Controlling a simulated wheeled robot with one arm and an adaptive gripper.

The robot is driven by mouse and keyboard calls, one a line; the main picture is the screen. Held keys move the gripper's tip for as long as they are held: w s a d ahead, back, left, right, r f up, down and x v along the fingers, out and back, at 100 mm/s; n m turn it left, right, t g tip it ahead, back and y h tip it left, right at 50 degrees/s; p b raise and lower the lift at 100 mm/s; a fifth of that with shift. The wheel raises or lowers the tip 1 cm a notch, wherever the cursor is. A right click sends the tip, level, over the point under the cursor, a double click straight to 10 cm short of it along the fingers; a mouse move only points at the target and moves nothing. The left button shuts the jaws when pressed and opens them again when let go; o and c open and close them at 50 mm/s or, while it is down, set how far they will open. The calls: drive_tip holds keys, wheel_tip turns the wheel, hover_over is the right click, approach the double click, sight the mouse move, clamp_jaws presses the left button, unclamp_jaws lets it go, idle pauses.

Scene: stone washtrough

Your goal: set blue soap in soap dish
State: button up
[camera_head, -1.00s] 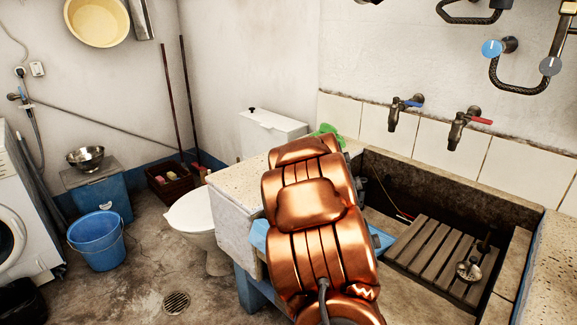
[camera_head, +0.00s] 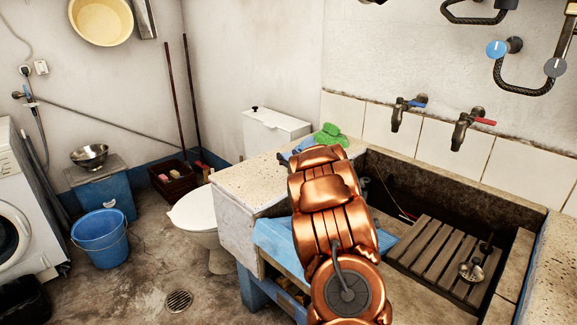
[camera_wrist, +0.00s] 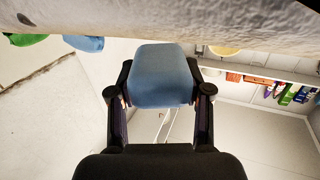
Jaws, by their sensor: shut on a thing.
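My gripper (camera_wrist: 161,70) is shut on the blue soap (camera_wrist: 164,88), a rounded blue block with a finger on each side in the wrist view. The wrist view looks upside down, with the pale counter along its top. A pale bluish-white object (camera_wrist: 83,43) rests at that surface near a green thing (camera_wrist: 25,40); it may be the soap dish, but I cannot tell. In the head view my copper arm hides the gripper. A small blue patch (camera_head: 303,146) shows just beyond the arm, by the green thing (camera_head: 331,136); I cannot tell whether it is the soap.
The speckled counter (camera_head: 243,178) is mostly bare left of my arm. The stone trough (camera_head: 400,173) with a slatted wooden board (camera_head: 440,259) lies to the right. Two taps (camera_head: 400,112) stick out above it. A blue cloth (camera_head: 277,238) hangs over the front edge.

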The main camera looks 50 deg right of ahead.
drive_tip(key=shift+f, duration=1.75)
drive_tip(key=shift+f, duration=0.2)
drive_tip(key=o, duration=1.2)
